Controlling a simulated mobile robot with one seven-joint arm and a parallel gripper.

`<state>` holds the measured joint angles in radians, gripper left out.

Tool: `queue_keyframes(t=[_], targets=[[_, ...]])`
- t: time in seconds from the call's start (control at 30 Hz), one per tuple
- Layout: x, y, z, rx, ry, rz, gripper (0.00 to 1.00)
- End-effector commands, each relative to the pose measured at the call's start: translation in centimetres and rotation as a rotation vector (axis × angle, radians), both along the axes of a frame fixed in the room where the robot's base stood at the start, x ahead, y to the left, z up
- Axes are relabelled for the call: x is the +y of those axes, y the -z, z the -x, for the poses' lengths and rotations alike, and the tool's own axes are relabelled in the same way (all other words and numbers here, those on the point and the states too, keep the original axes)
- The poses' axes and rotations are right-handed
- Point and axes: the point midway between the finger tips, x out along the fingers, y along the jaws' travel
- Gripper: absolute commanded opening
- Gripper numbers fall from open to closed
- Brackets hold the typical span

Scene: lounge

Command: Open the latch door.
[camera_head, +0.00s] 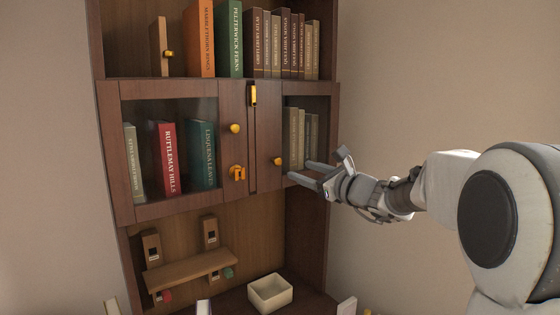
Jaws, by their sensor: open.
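A wooden cabinet has a wide glass-fronted left door (133,92) and a narrower glass-fronted right door (266,130); both look shut. The left door bears a round yellow knob (235,128) with a yellow latch-like piece (237,172) below it. The right door has a yellow knob (277,161). A yellow upright piece (253,95) sits at the top between the doors. My gripper (299,171) is open and empty, its fingers pointing left in front of the right door's lower part, just right of its knob. Whether it touches the door is unclear.
Books (280,45) and a wooden piece with a yellow knob (160,47) stand on the open shelf above. Below are a wooden rack (190,270) and a cream open box (270,293). Walls flank the cabinet; space left of my gripper looks free.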

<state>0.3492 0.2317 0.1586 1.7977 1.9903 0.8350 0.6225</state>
Motion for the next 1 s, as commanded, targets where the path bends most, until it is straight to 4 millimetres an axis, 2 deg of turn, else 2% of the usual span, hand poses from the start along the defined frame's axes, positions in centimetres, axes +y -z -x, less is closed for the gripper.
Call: queue_keyframes(t=[0.2,0.5,0.7,0.97,1.0], targets=[[2.6,-0.2,-4.0,0.000,-0.003,-0.001,0.59],[4.8,-0.1,-7.6,-0.001,-0.002,0.001,0.59],[5.2,-0.1,-8.4,-0.001,0.000,0.001,0.59],[5.2,0.0,-8.5,-0.001,0.000,0.001,0.59],[5.2,0.0,-8.5,-0.001,0.000,0.001,0.51]])
